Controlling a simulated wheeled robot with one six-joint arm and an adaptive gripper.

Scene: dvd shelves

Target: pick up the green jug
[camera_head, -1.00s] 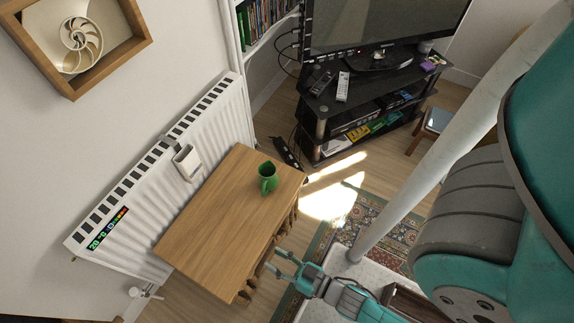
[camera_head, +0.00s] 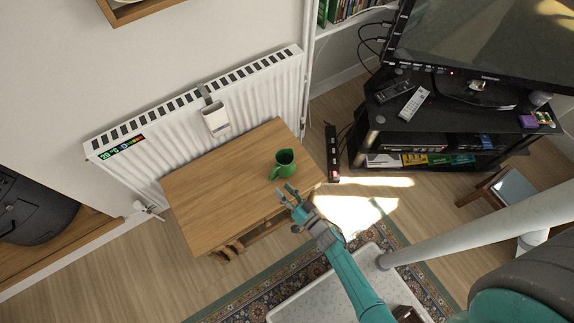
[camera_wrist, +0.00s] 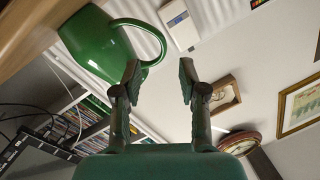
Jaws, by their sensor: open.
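The green jug (camera_head: 284,163) stands upright on the wooden table (camera_head: 215,180), near the table's right end. Its handle is on the left side in the head view. My gripper (camera_head: 287,189) is open and empty at the table's front edge, just in front of the jug. In the wrist view the jug (camera_wrist: 97,45) is at the upper left, with its handle toward the left finger of my gripper (camera_wrist: 159,72). The finger looks close to the handle. I cannot tell whether they touch.
A white radiator (camera_head: 260,90) runs behind the table. A black TV stand (camera_head: 430,125) with remotes is to the right, and a power strip (camera_head: 332,150) lies on the floor beside the table. A patterned rug (camera_head: 235,298) lies in front. The table's left half is clear.

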